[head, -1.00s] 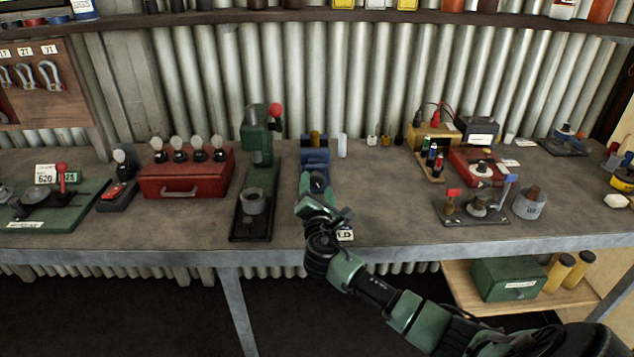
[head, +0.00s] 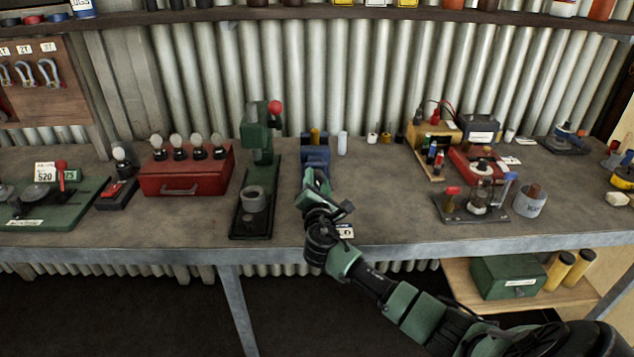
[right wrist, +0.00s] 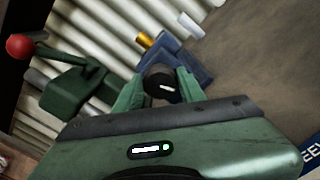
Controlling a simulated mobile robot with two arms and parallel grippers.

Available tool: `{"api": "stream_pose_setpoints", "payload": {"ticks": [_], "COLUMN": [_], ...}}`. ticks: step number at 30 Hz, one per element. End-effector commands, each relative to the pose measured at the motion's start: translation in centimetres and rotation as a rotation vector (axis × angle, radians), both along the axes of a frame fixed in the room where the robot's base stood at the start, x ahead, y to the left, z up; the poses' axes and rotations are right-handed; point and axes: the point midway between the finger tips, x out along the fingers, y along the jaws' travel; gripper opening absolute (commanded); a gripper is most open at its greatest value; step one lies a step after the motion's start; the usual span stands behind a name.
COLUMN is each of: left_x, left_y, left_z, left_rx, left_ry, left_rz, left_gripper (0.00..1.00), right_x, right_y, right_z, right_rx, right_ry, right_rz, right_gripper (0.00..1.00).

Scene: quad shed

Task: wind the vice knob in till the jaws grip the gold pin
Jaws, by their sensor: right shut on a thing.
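The blue vice (head: 316,153) stands on the bench in the middle of the head view. The gold pin (head: 315,135) stands upright at its far end, and it also shows in the right wrist view (right wrist: 147,40). My right gripper (right wrist: 160,85) is shut on the black vice knob (right wrist: 161,83), which has a white mark on its face. In the head view my right gripper (head: 316,180) reaches the vice from the front and hides the knob. Whether the jaws touch the pin is too small to tell. My left gripper is not in view.
A green press (head: 257,165) with a red-tipped lever stands close left of the vice. A white cylinder (head: 342,143) stands just right of it. A red box (head: 186,172) is further left.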

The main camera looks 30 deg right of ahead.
Motion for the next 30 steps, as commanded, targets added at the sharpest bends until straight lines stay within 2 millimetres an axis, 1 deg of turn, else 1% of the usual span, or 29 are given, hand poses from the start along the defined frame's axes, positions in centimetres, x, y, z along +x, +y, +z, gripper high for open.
{"api": "stream_pose_setpoints", "payload": {"ticks": [8,21,30], "left_x": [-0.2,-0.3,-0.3], "left_y": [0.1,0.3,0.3], "left_z": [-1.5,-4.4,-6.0], "left_rx": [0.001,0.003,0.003], "left_ry": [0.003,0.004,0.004], "left_rz": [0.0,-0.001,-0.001], "left_gripper": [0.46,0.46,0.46], "right_x": [-0.1,-0.1,-0.1], "right_y": [0.0,-0.1,0.0], "right_z": [-0.4,-0.6,-0.6], "right_rx": [0.138,0.49,0.706], "right_ry": [-0.083,-0.298,-0.429], "right_rz": [-0.002,-0.002,-0.003], "right_gripper": [0.0,0.0,0.0]}}
